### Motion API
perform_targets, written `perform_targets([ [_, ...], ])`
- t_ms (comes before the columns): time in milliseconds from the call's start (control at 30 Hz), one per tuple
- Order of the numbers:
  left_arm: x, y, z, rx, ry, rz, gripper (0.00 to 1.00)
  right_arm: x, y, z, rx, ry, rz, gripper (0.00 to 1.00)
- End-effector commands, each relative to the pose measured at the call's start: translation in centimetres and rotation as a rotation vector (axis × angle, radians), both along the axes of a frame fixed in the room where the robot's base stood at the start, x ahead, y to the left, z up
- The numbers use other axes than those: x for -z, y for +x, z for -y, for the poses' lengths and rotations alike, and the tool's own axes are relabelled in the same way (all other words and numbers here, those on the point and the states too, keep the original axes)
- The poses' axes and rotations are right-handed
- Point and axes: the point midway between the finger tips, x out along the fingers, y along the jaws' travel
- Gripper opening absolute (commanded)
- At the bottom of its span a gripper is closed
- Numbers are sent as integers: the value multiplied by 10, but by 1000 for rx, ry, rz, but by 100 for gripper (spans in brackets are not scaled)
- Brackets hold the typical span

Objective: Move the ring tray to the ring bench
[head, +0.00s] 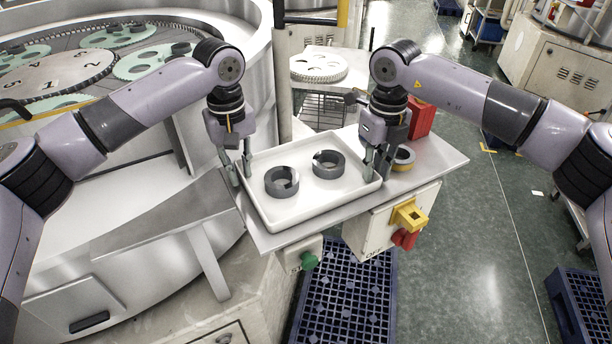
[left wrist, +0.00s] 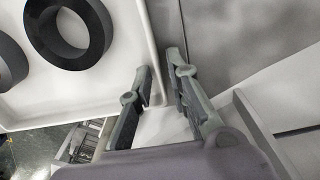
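The ring tray (head: 262,213) is a white, shallow, rimmed tray on a grey shelf (head: 435,160). Two dark grey rings, the left one (head: 271,185) and the right one (head: 319,169), lie in it. My left gripper (head: 240,170) is at the tray's left wall; in the left wrist view its fingers (left wrist: 160,82) stand either side of the tray's rim (left wrist: 152,40), with a gap showing between them. My right gripper (head: 377,164) is at the tray's right wall, fingers down and apart, one inside and one outside. I cannot tell which bench is the ring bench.
A red box (head: 421,118) and a grey-and-yellow ring (head: 404,157) are on the shelf near my right gripper. A lapping machine (head: 120,60) fills the left. A white stand with a toothed disc (head: 318,66) is behind.

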Motion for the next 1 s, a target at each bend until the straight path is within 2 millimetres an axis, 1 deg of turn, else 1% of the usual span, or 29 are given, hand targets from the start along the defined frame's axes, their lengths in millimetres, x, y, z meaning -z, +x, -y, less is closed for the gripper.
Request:
perform_targets([
  [33,0,0,0,0,0,0,12,0,0,0,0,0,0,12],
  [200,0,0,0,0,0,0,0,0,0,0,0,0,0,0],
  [1000,-2,0,0,0,0,1,0,-2,0,0,1,0,2,0],
])
